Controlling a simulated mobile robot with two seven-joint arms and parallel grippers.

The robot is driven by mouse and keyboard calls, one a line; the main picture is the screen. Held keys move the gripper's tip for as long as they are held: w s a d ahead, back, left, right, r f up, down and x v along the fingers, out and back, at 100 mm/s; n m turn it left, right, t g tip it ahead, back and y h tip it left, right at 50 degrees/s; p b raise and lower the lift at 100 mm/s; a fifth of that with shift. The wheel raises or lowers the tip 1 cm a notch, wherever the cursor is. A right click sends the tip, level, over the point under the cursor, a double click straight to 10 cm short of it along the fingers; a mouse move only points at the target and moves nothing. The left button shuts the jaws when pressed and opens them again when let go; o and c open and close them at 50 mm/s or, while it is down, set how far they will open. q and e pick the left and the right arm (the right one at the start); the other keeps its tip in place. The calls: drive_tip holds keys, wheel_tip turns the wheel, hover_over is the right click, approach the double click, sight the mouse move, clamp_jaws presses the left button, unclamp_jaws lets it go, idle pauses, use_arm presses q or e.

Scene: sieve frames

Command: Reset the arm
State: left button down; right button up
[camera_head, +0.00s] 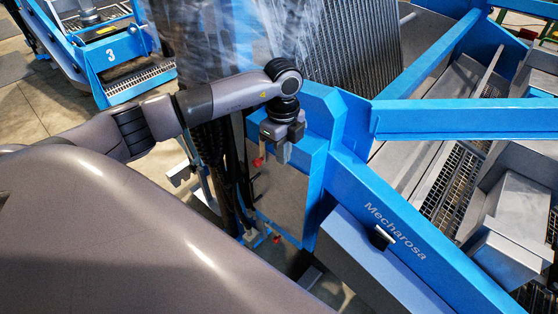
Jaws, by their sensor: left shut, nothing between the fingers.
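My left arm comes in from the left and bends down at the wrist in the head view. My left gripper (284,152) points downward and is shut, with nothing in it. It hangs in front of the blue frame post of the machine (324,110), near the top of a grey panel (284,195). I cannot tell whether it touches the frame. My right gripper is out of view.
A blue beam marked "Mecharosa" (430,245) runs down to the right. A crossbeam (460,118) extends right above grated walkways (450,185). Dark hoses (215,160) hang left of the panel.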

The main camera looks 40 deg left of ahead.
use_arm(q)
drive_tip(key=r, duration=0.1)
drive_tip(key=d+r, duration=0.1)
drive_tip(key=r, duration=0.1)
drive_tip(key=d+r, duration=0.1)
drive_tip(key=r, duration=0.1)
drive_tip(key=shift+s+d+r, duration=0.15)
drive_tip(key=shift+d+r, duration=0.05)
drive_tip(key=shift+d, duration=0.05)
